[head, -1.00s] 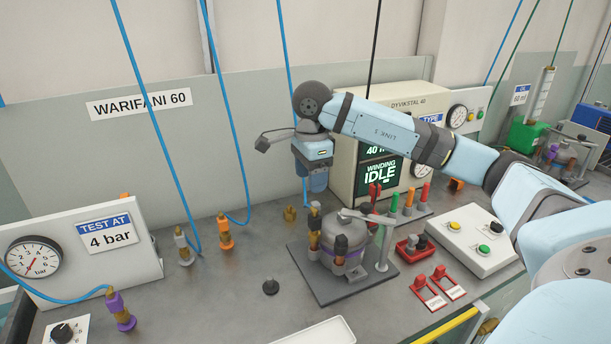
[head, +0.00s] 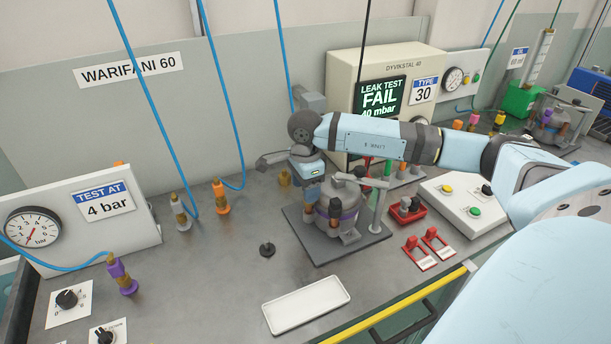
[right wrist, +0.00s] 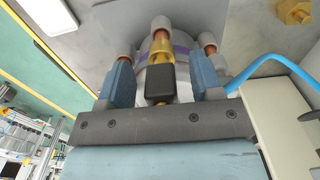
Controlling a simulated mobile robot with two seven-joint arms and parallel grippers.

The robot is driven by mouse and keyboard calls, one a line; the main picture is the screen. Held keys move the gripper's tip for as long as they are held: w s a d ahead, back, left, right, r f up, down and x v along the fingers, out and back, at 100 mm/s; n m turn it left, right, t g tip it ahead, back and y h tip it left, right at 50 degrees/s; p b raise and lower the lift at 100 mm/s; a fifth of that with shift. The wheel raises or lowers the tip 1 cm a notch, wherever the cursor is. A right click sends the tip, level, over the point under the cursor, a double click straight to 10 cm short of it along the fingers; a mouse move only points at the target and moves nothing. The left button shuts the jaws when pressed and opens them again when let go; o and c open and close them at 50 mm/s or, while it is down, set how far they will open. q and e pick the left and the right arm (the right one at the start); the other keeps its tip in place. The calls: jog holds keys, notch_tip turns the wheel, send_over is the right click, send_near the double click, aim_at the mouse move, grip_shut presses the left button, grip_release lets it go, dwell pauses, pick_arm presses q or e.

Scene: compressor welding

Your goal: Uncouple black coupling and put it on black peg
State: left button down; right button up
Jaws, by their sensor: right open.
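The black coupling (right wrist: 160,83) appears in the right wrist view as a dark block below a yellow-brass fitting, between the two blue-grey fingers of my right gripper (right wrist: 164,80). The fingers stand apart, with gaps visible beside the block. In the head view my right gripper (head: 308,188) is low at the left side of the grey compressor (head: 337,207), which has a purple band. The black peg (head: 267,249) stands bare on the bench, left of the compressor's plate. My left gripper is not in view.
A white tray (head: 306,303) lies at the bench front. Grey (head: 180,212) and orange (head: 220,200) couplings with blue hoses stand at left. A brass peg (head: 285,178) is behind. The tester screen (head: 380,98) reads LEAK TEST FAIL. Red switches (head: 419,251) are right.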

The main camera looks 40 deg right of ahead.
grip_shut()
dwell(0.6)
jog(key=shift+r, duration=0.15)
jog(key=shift+r, duration=0.1)
jog(key=shift+r+p, duration=1.1)
jog(key=shift+r, duration=0.95)
